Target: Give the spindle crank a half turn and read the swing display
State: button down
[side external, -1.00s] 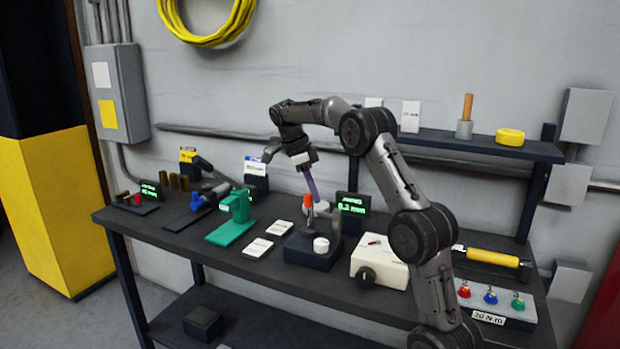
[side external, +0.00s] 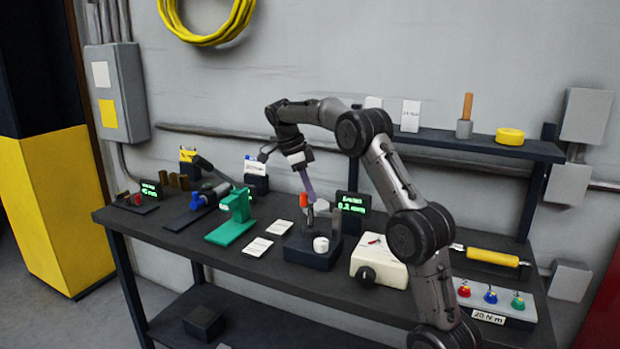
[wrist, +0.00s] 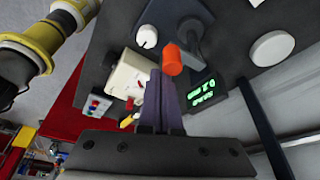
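The dark fixture block (side external: 313,255) stands mid-bench, with a white knob (side external: 321,244) on its front. The spindle crank's orange handle (side external: 304,200) stands upright above it; in the wrist view this handle (wrist: 172,60) sits on a grey crank arm (wrist: 184,30). The swing display (side external: 353,204), behind right, shows green text that seems to read 0.2 mm. My gripper (side external: 313,199) reaches down with purple fingers, its tips beside the orange handle. In the wrist view the fingers look shut together, the tips against or very near the handle; exact contact is unclear.
A cream box (side external: 379,262) with a black knob stands close right. A green stand (side external: 235,215) and white cards (side external: 256,246) are left. A yellow roller (side external: 492,256) and coloured knobs (side external: 490,297) lie far right. A shelf (side external: 470,145) runs behind my arm.

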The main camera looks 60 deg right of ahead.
jog(key=shift+s, duration=0.1)
jog(key=s, duration=0.4)
jog(key=d+v, duration=0.1)
jog(key=v, duration=0.9)
jog(key=shift+w+d, duration=0.15)
jog(key=shift+w, duration=0.25)
jog(key=s+a+r+n+t+h, duration=0.15)
jog(key=s+a+r+n, duration=0.3)
jog(key=a, duration=0.45)
jog(key=s+a+r+n+t+y, duration=0.1)
jog(key=s+a+r+n+t, duration=0.3)
jog(key=a, duration=0.6)
jog(key=s+a+f+n+t+y, duration=0.1)
jog(key=s+a+f+n, duration=0.4)
jog(key=f+n, duration=0.4)
jog(key=s+a+f+n+t+y, duration=0.1)
jog(key=s+a+f+n+t, duration=0.1)
jog(key=s+a+f+n, duration=0.3)
jog(key=shift+s+a+f+n, duration=0.4)
jog(key=shift+s+f+n, duration=0.45)
jog(key=shift+f+n, duration=2.05)
